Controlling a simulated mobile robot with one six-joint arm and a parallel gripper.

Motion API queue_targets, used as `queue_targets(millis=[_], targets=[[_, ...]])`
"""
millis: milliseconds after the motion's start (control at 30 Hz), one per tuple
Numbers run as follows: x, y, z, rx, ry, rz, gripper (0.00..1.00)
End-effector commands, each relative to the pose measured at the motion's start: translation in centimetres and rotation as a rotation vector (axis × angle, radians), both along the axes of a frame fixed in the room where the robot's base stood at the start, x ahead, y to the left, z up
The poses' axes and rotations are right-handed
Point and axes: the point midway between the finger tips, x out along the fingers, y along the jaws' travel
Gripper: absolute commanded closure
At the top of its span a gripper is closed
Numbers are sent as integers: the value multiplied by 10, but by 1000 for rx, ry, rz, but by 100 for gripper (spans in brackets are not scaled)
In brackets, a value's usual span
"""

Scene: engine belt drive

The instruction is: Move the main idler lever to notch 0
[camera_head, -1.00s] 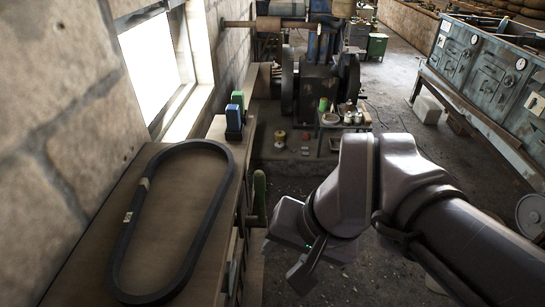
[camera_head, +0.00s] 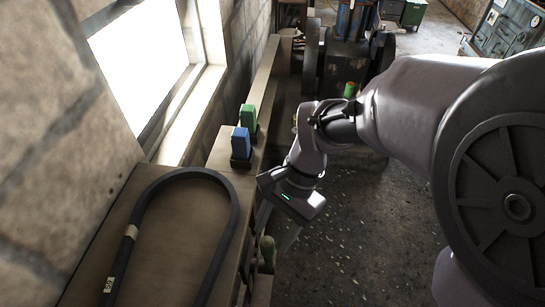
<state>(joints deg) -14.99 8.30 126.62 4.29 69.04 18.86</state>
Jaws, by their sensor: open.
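My gripper (camera_head: 293,198) hangs above and slightly right of this grip, beside the bench edge. It is open and apart from the lever, with nothing seen between its jaws. The lower part of the lever is hidden by the bench side.
A black belt loop (camera_head: 228,235) lies on the wooden bench (camera_head: 165,240). A blue block (camera_head: 240,143) and a green block (camera_head: 248,118) stand in dark holders at the bench's far end. Dark machinery (camera_head: 345,60) stands behind.

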Motion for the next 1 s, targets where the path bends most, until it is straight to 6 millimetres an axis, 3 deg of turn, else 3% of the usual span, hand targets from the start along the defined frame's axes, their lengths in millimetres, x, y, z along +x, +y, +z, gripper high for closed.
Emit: queue_targets(millis=[100,233,600,867,1000], targets=[[-7,7,-27,0,3,1,50],[-12,12,-42,0,0,0,50],[-14,15,-48,1,-1,0,50],[-14,15,-47,1,-1,0,99],[-14,15,-47,1,-1,0,100]])
